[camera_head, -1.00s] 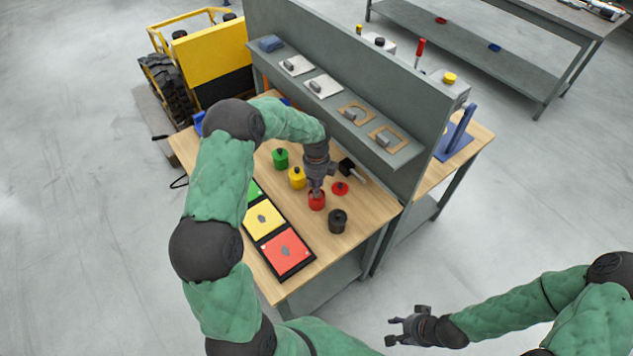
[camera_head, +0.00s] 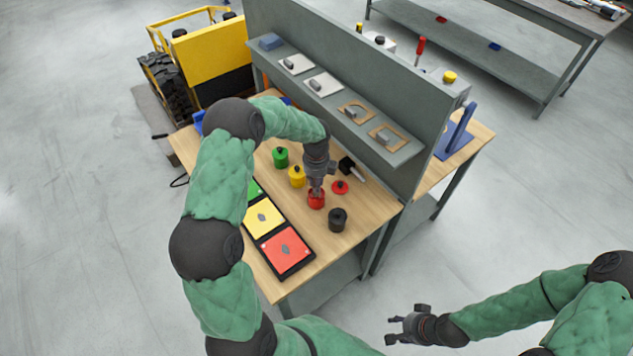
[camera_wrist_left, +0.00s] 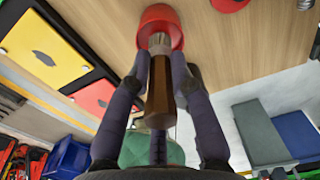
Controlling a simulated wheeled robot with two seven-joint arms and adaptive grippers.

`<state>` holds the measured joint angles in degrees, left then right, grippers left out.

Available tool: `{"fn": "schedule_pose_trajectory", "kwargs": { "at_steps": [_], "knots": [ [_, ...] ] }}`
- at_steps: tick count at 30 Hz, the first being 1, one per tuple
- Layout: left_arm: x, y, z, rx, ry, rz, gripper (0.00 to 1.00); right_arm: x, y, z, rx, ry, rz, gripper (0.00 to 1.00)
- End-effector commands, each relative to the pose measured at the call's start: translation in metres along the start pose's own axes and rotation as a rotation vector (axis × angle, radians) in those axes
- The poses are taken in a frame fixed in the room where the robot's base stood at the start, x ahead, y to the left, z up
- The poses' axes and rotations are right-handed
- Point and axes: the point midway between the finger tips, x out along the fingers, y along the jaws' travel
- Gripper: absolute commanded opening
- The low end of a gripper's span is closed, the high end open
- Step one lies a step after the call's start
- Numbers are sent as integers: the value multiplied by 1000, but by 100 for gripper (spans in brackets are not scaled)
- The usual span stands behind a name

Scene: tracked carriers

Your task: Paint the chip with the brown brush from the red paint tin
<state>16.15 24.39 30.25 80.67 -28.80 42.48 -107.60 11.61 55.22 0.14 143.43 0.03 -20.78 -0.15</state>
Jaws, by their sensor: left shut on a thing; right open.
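My left gripper (camera_head: 316,190) is shut on the brown brush (camera_wrist_left: 159,100), which shows between its fingers in the left wrist view. The brush's ferrule end reaches into the red paint tin (camera_head: 316,201); its bristles are hidden in the tin. The red tin also shows in the left wrist view (camera_wrist_left: 160,15). A red lid (camera_head: 340,188) lies on the table beside the tin. A row of coloured chips lies at the table's front edge: a red chip (camera_head: 286,262), a yellow chip (camera_head: 264,218) and a green one partly hidden by my arm. My right gripper (camera_head: 402,325) is open and empty, away from the table.
A green tin (camera_head: 280,157), a yellow tin (camera_head: 297,176) and a black pot (camera_head: 337,220) stand on the wooden table near the red tin. A dark-headed tool (camera_head: 347,165) lies behind. A grey shelf (camera_head: 405,155) runs along the back panel.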

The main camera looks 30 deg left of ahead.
Motion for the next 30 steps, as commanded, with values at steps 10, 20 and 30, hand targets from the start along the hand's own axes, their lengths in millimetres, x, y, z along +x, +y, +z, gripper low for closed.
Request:
{"fn": "schedule_pose_trajectory", "kwargs": {
  "at_steps": [10,20,30],
  "knots": [
    [4,0,0,0,0,0,0,2,1,0,0,0,0,43],
    [7,0,0,0,0,0,0,4,1,0,0,0,0,43],
    [7,0,0,0,0,0,0,4,1,0,0,0,0,43]
  ]
}}
